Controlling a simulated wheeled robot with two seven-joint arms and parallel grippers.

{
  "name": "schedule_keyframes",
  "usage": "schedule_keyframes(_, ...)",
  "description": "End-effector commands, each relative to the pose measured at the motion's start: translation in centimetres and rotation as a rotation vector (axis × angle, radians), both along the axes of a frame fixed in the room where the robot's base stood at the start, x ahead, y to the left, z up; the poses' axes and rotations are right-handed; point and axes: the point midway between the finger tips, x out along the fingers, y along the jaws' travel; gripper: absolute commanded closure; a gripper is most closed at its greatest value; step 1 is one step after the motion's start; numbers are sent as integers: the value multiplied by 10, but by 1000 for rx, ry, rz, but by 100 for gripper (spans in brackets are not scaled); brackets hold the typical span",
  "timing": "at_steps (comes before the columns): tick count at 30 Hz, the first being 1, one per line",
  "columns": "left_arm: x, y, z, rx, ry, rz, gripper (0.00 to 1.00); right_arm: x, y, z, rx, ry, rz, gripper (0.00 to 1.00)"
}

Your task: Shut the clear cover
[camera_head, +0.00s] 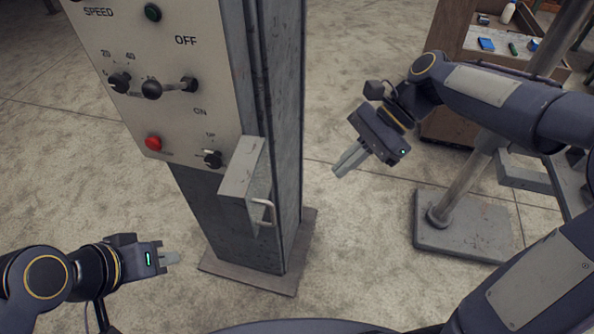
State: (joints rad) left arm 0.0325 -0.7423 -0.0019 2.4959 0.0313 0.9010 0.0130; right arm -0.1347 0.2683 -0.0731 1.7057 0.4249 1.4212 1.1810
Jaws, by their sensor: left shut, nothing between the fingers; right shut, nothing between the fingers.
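A control panel (180,55) with knobs, a red button (153,143) and a small switch (212,158) faces me on a grey metal post. At its lower right corner a pale box-shaped piece (241,168) juts out, with a bar handle (264,212) at its lower end. It looks like the cover, standing away from the panel face; I cannot see clear material in it. My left gripper (175,258) is shut and empty, left of the post's foot and apart from the cover. My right gripper (341,170) is shut and empty, right of the post, apart from the handle.
The post stands on a flat base plate (262,282). A lever switch (170,87) sticks out between the OFF and ON labels. A wooden bench (462,55) with small items stands at the back right, near a pole with a square foot (465,240). Bare floor lies between.

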Motion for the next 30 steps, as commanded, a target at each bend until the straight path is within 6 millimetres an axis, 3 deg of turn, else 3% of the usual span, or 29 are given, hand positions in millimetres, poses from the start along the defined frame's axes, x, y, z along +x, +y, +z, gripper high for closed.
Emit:
schedule_keyframes(8, 0, 0, 1, 0, 0, 0, 100, -5, 20, -18, -1, 29, -6, 100)
schedule_keyframes(19, 0, 0, 1, 0, 0, 0, 100, -25, 71, -73, -2, 28, -6, 100)
schedule_keyframes(24, 0, 0, 7, 0, 0, 0, 100, -33, 94, -69, -1, 23, -5, 100)
schedule_keyframes(30, 0, 0, 8, 0, 0, 0, 100, -37, 105, -70, -1, 23, -8, 100)
